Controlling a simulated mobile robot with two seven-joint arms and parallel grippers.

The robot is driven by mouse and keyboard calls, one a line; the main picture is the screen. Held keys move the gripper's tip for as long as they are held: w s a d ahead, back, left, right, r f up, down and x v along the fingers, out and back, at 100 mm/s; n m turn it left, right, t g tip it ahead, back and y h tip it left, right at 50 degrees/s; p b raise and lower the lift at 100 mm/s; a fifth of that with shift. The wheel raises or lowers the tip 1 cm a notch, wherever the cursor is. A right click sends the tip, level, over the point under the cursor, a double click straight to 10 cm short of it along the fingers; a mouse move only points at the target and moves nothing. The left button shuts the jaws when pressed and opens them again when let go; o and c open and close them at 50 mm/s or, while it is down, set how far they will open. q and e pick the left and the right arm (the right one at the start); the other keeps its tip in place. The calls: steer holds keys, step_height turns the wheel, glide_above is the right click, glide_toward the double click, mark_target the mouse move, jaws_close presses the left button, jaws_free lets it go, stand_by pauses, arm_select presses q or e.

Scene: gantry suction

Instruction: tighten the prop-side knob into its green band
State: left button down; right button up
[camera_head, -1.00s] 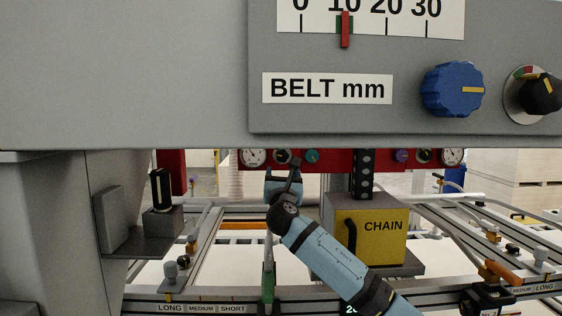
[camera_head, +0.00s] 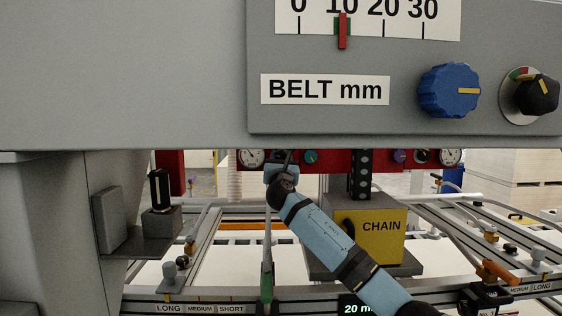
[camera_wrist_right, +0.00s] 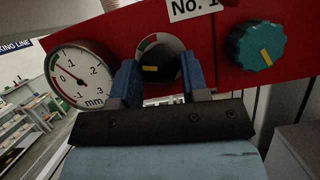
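In the right wrist view, a black knob (camera_wrist_right: 156,66) with a yellow pointer sits on a round dial with a red and green band (camera_wrist_right: 148,42) along its upper left. The pointer lies nearly level, toward the left, below the coloured band. My right gripper (camera_wrist_right: 159,75) is open, with its blue fingers on either side of the knob; contact is not clear. In the head view, my right gripper (camera_head: 282,170) is in front of the red panel (camera_head: 335,160) and hides this knob. My left gripper is not in view.
A round mm gauge (camera_wrist_right: 80,76) is left of the knob and a teal knob (camera_wrist_right: 255,51) is right of it. The grey BELT panel (camera_head: 420,130) fills the top of the head view. A yellow CHAIN box (camera_head: 385,245) stands beside my right arm.

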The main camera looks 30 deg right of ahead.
steer(key=shift+c, duration=0.7)
steer(key=m+g+h+b, duration=0.1)
steer(key=m, duration=0.2)
steer(key=m+g+h+b, duration=0.1)
steer(key=m+b, duration=0.1)
steer(key=m, duration=0.2)
steer(key=shift+w+a+g, duration=0.1)
steer(key=shift+a+g, duration=0.05)
steer(key=shift+g, duration=0.15)
steer(key=shift+m+h, duration=0.3)
steer(key=o, duration=0.9)
steer(key=shift+r+p, duration=0.1)
steer(key=shift+p, duration=0.2)
